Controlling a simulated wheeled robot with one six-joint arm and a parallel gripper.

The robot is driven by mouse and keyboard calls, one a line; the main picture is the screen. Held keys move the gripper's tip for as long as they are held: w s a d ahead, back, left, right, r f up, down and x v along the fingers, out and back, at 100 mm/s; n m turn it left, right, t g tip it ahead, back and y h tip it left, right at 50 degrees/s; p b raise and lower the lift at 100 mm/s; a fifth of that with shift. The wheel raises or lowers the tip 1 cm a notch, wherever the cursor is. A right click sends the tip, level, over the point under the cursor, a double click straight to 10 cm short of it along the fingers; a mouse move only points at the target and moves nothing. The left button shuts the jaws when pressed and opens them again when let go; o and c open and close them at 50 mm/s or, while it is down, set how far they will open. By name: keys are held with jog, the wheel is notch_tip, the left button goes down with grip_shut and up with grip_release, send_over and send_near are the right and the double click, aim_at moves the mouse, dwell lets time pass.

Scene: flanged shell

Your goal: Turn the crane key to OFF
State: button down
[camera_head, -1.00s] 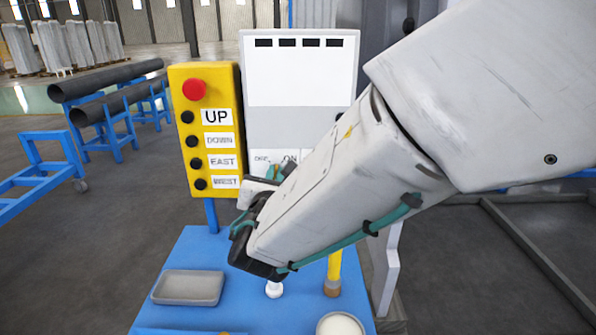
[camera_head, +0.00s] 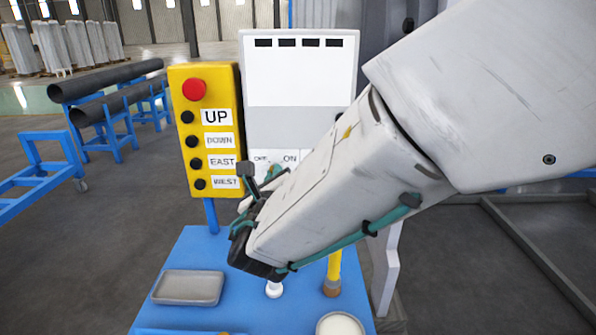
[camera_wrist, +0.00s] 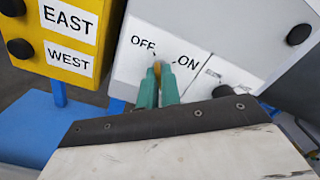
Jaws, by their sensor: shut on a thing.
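The crane key (camera_wrist: 157,66) shows only as a small yellowish bit between my teal fingertips in the wrist view. It sits just below and between the OFF label (camera_wrist: 143,43) and the ON label (camera_wrist: 188,63) on the pale control box (camera_head: 301,128). My gripper (camera_wrist: 158,88) is shut on the key. In the head view my gripper (camera_head: 262,178) is at the lower left of the box face, and the key is hidden there. I cannot tell which label the key points to.
The yellow pendant box (camera_head: 205,130) with a red button (camera_head: 194,90) and several black buttons stands close to the left. A black knob (camera_wrist: 299,34) is to the right. A grey tray (camera_head: 188,287) and a white round dish (camera_head: 340,324) are on the blue table (camera_head: 205,250).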

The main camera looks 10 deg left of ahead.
jog(key=shift+n, duration=0.9)
jog(key=c, duration=1.6)
grip_release()
jog(key=shift+s, duration=0.1)
jog(key=v, duration=0.7)
jog(key=shift+s, duration=0.35)
